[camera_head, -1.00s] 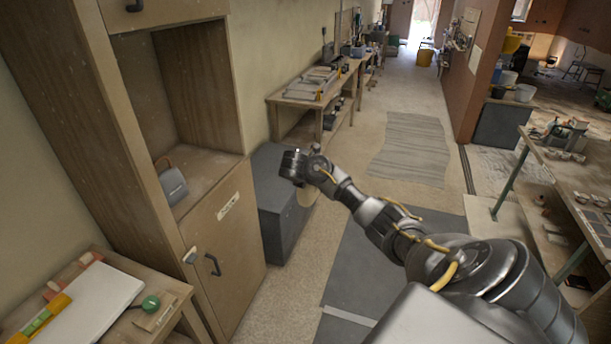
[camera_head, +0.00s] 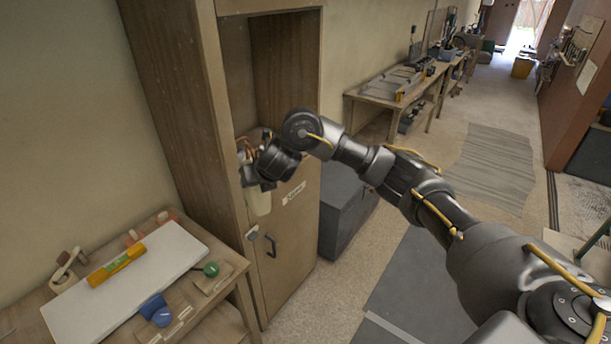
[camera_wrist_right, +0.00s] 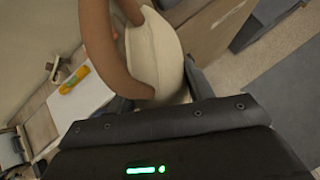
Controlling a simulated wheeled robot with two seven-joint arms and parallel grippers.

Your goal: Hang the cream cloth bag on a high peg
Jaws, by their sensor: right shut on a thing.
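The cream cloth bag (camera_head: 258,203) hangs below my right gripper (camera_head: 256,178), in front of the tall wooden cabinet. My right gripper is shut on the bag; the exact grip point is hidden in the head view. In the right wrist view the bag (camera_wrist_right: 155,55) is close to the lens, with a wide brown strap (camera_wrist_right: 98,40) curving beside it. My gripper's dark body covers the lower part of that view. I cannot make out a high peg in either view. My left gripper is not in view.
The tall wooden cabinet (camera_head: 180,120) has an open upper compartment and a closed lower door (camera_head: 288,262). A low bench with a white board (camera_head: 130,285) stands at the lower left. A grey chest (camera_head: 345,215) and a workbench (camera_head: 385,90) line the wall. The floor aisle is open.

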